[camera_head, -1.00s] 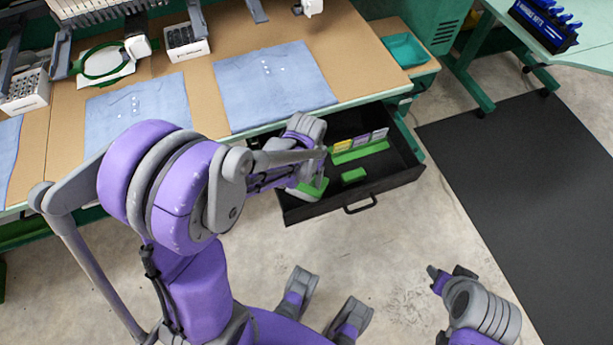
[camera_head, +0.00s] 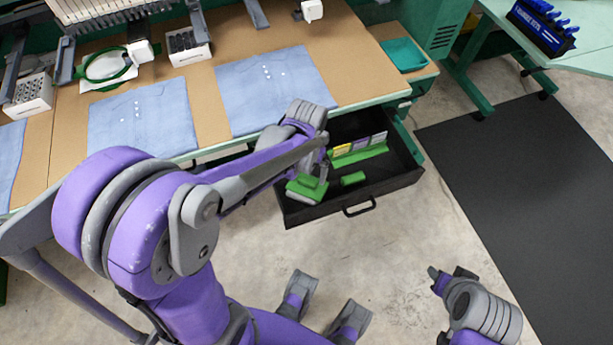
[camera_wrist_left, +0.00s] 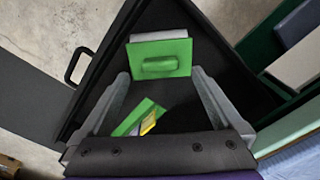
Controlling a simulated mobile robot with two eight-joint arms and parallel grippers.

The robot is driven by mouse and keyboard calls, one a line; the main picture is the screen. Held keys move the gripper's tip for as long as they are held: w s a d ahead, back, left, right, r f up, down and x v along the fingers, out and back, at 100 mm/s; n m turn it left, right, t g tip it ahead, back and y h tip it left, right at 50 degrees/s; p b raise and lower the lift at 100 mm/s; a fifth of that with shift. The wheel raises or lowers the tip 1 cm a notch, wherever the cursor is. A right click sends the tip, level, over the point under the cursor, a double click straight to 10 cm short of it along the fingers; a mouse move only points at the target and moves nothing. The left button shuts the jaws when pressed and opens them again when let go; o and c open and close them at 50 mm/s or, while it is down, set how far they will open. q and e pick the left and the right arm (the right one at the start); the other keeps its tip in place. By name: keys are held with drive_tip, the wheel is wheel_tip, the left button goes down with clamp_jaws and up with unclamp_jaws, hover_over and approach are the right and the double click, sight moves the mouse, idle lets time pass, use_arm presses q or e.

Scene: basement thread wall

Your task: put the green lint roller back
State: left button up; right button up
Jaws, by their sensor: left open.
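The green lint roller (camera_head: 305,190) lies in the left part of the open black drawer (camera_head: 405,180), with a pale roller edge along one side. In the left wrist view the lint roller (camera_wrist_left: 160,66) shows its green plate and rounded handle, lying ahead between my spread fingers and apart from them. My left gripper (camera_head: 322,160) is open and empty above the drawer, beside the roller in the head view; it also shows in the left wrist view (camera_wrist_left: 165,88). My right gripper (camera_head: 447,276) is low at the lower right, away from the drawer; its jaw state is unclear.
A green holder with yellow and grey cards (camera_head: 360,152) and a small green block (camera_head: 353,178) share the drawer. The workbench above holds blue cloth pieces (camera_head: 275,85) and a teal tray (camera_head: 404,54). A black mat (camera_head: 530,200) covers floor at right.

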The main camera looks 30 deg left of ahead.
use_arm(q)
wheel_tip(320, 180, up, 6)
drive_tip(key=s+d+r+t, duration=0.1)
drive_tip(key=s+t, duration=0.1)
drive_tip(key=s, duration=0.3)
drive_tip(key=s+d+r+m+t, duration=0.1)
drive_tip(key=s+d+t, duration=0.1)
drive_tip(key=s, duration=0.4)
drive_tip(key=shift+d+t+p, duration=0.15)
drive_tip(key=shift+t+p, duration=0.25)
drive_tip(key=shift+t, duration=0.1)
idle(0.6)
